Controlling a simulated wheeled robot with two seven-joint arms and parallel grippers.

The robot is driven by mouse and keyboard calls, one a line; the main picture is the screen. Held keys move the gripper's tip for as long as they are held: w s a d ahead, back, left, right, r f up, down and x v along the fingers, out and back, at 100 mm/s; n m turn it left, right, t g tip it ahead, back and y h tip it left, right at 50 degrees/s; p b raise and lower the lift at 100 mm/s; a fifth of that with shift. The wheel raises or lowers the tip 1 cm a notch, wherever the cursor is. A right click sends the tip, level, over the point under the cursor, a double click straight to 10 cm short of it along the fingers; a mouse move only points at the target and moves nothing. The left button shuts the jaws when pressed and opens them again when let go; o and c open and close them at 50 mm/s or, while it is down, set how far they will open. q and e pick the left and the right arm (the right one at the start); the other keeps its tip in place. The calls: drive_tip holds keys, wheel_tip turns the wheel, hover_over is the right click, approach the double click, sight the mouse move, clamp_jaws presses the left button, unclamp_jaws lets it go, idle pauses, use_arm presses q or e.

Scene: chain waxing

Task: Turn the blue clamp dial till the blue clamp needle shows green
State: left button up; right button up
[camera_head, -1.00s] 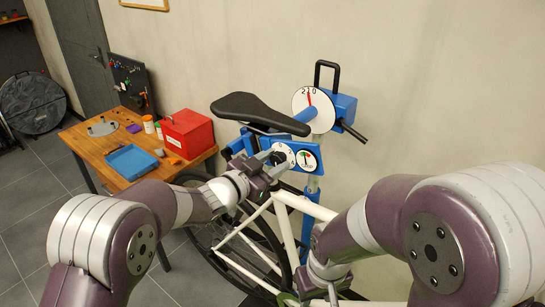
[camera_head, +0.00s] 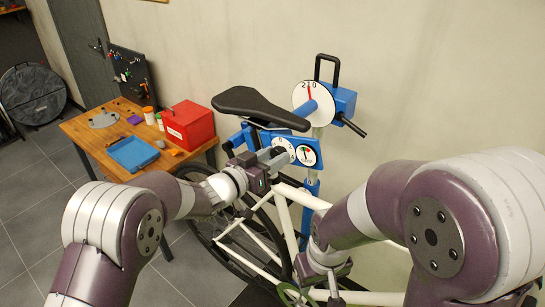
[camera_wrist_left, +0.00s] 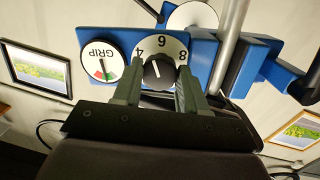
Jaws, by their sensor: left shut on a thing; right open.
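My right gripper (camera_head: 334,290) is open, low by the bike frame, partly hidden by my arm.
A black saddle (camera_head: 262,106) and white bike frame (camera_head: 300,197) are close to my left gripper. A larger white dial (camera_head: 312,100) reading 210 is above the clamp. A wooden table (camera_head: 92,140) with a red box (camera_head: 188,126) and blue tray (camera_head: 133,153) stands left.

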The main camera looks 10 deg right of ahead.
use_arm(q)
drive_tip(key=shift+f, duration=0.2)
drive_tip(key=o, duration=1.1)
drive_tip(key=shift+r, duration=0.1)
drive_tip(key=shift+c, duration=0.2)
drive_tip(key=f+b+v, duration=0.1)
drive_tip(key=b+v, duration=0.3)
drive_tip(key=v, duration=0.8)
drive_tip(key=shift+s+a+r, duration=0.25)
drive_tip(key=shift+a+r, duration=0.05)
drive_tip(key=shift+r, duration=0.2)
